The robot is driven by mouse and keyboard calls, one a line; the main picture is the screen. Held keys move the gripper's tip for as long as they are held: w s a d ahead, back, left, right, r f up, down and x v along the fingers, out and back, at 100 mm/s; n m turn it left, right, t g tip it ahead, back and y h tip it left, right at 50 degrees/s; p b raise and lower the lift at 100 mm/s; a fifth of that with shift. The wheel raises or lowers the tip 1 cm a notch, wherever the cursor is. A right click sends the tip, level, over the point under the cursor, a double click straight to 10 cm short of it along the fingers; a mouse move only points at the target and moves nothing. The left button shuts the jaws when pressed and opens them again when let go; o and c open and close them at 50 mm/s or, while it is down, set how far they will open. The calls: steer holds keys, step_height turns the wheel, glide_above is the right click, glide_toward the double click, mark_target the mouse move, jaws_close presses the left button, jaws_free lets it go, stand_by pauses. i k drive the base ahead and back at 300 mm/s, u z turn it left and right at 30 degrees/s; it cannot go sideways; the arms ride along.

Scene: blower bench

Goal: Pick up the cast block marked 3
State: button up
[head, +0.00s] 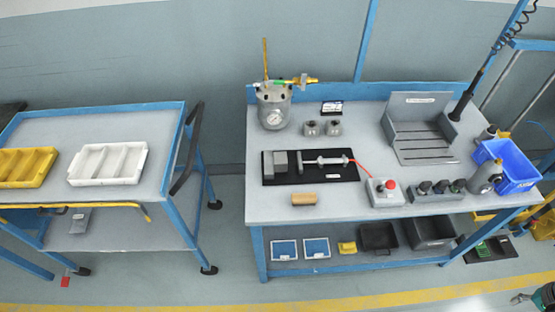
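Several small grey blocks that could be cast blocks are on the right-hand workbench (225,0). Two small grey blocks (323,128) stand side by side behind the black mat. A row of dark grey pieces (436,188) stands in a holder near the front right edge. I cannot read any number, so I cannot tell which block is marked 3. What looks like my gripper (518,298) shows at the bottom right corner, partly cut off, away from the bench top. Its fingers are too small to judge.
A black mat (340,172) holds a clamp fixture. Near it are a wooden block (304,198), a red-button box (385,192), a pressure pot (273,106), a slotted grey stand (419,130) and a blue bin (508,166). A cart at left carries a white tray (108,145) and a yellow tray (26,152).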

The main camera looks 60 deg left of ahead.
mark_target(280, 161)
steer(key=u, duration=0.05)
steer(key=k, duration=1.6)
steer(key=u, duration=1.4)
steer(key=i, duration=1)
steer(key=u, duration=0.05)
